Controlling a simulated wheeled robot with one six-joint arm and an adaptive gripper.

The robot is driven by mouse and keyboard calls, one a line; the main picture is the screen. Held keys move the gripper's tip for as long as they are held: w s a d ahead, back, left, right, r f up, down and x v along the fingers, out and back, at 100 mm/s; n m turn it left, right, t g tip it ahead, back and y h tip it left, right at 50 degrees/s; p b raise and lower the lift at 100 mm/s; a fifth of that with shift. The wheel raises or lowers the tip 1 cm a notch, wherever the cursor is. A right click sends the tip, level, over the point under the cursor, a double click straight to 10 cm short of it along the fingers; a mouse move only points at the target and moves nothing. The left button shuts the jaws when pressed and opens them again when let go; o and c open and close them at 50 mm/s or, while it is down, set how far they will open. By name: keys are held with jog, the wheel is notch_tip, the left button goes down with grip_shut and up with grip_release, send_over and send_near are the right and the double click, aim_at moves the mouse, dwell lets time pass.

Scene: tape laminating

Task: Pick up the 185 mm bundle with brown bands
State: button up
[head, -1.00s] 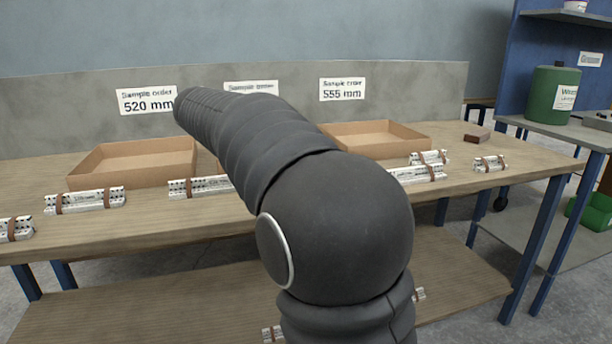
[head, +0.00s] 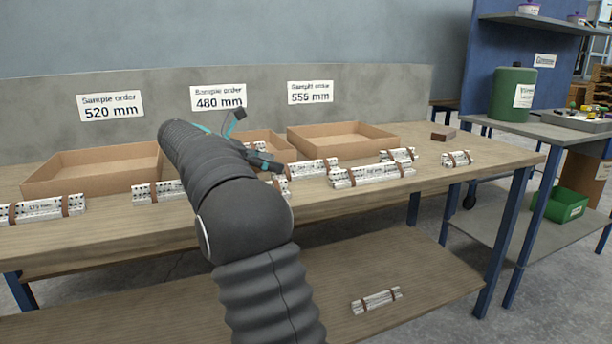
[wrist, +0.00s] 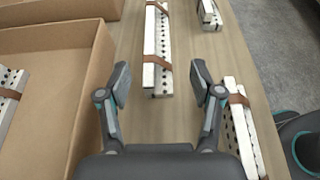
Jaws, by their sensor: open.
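Several pale perforated bundles with brown bands lie on the workbench. In the head view one is at the far left (head: 42,209), one left of my arm (head: 150,191), one right of my arm (head: 316,168), a longer one in front of the right box (head: 372,175), and a short one near the right end (head: 456,158). I cannot read which is 185 mm. My gripper (wrist: 160,84) is open and empty. In the wrist view a banded bundle (wrist: 163,48) lies ahead between the fingers, and another (wrist: 236,120) lies beside the right finger.
Open cardboard boxes (head: 100,172) stand along the back under order signs; the right one (head: 345,138) is nearest the bench end. In the wrist view a box wall (wrist: 85,85) is close to the left finger. A bundle (head: 376,300) lies on the lower shelf.

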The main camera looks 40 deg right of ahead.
aim_at(310, 171)
jog(key=shift+b+x, duration=0.65)
jog(key=shift+x, duration=2.95)
jog(key=shift+w+d+r, duration=0.1)
jog(key=shift+w+r, duration=0.05)
grip_shut()
